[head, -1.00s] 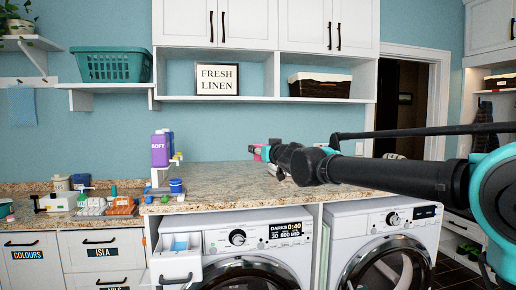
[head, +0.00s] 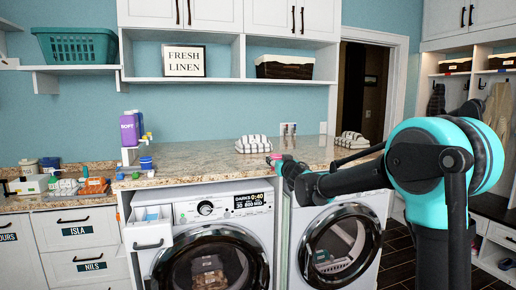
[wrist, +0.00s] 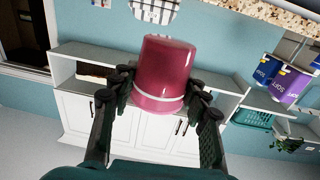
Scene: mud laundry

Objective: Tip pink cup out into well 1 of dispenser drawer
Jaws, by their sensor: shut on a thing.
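The pink cup (wrist: 163,72) fills the upper middle of the wrist view, between the two dark fingers of my gripper (wrist: 162,88), which is shut on it. The wrist picture is upside down, and the cup's wide end points to the picture's bottom. Its inside is hidden. In the head view my gripper (head: 279,162) is small, in front of the counter's right part, with a bit of pink at its tip. The dispenser drawer (head: 149,236) is pulled out at the upper left of the left washing machine, left of my gripper.
The left washing machine (head: 208,245) and right one (head: 340,240) stand under the granite counter (head: 200,170). A purple bottle (head: 129,130) and blue-lidded tub (head: 146,163) stand above the drawer. Striped towels (head: 253,144) lie behind my gripper. The counter's middle is clear.

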